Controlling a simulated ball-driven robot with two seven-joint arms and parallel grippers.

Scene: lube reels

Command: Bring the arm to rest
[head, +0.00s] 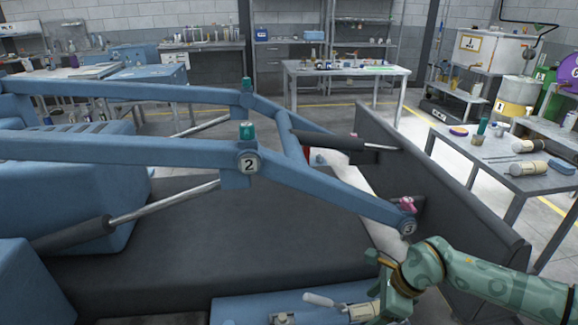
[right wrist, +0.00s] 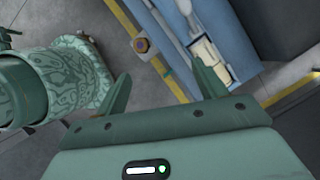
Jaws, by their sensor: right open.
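My right arm comes in from the right in the head view, and its green gripper (head: 388,290) is low over the near end of the blue machine. In the right wrist view the two fingers of this gripper (right wrist: 160,85) stand wide apart with nothing between them. The blue machine's boom (head: 330,190) bears round labels 2 and 3, teal caps on top, and a pink piece (head: 408,205) near its end. A pale tool (head: 335,306) lies on the blue surface beside my gripper; a pale tool (right wrist: 207,50) also shows beyond the fingers. My left gripper is not in view.
A dark plate (head: 430,190) stands along the boom's far end, close to my right arm. A grey side table (head: 487,165) at the right bears bottles and pale cylinders. A bench (head: 345,72) and shelves stand behind. Grey floor with a yellow line is open between.

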